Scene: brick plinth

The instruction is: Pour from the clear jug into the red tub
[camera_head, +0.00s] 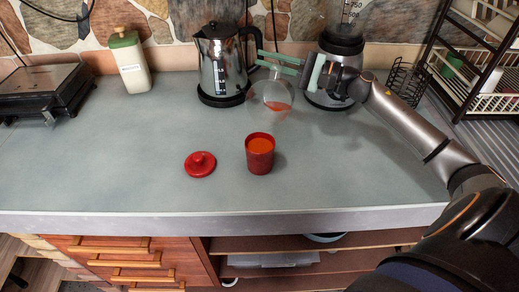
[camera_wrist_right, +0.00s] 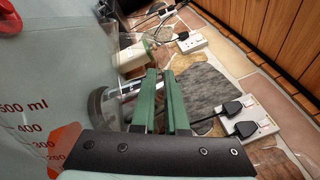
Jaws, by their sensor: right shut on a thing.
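The clear jug (camera_head: 268,92) hangs in the air behind the red tub, tilted, with a little orange-red liquid in its lower right side. In the right wrist view the jug (camera_wrist_right: 60,75) fills the left side, with red volume marks and red liquid low down. My right gripper (camera_head: 270,60) has green fingers shut on the jug at its upper part; the exact grip is hard to see. The red tub (camera_head: 260,158) stands upright and open on the counter, in front of the jug, with orange inside its rim. My left gripper is not in view.
A red lid (camera_head: 200,164) lies left of the tub. A steel kettle (camera_head: 221,62) and a blender (camera_head: 338,65) stand behind, close to the jug. The front counter is mostly clear.

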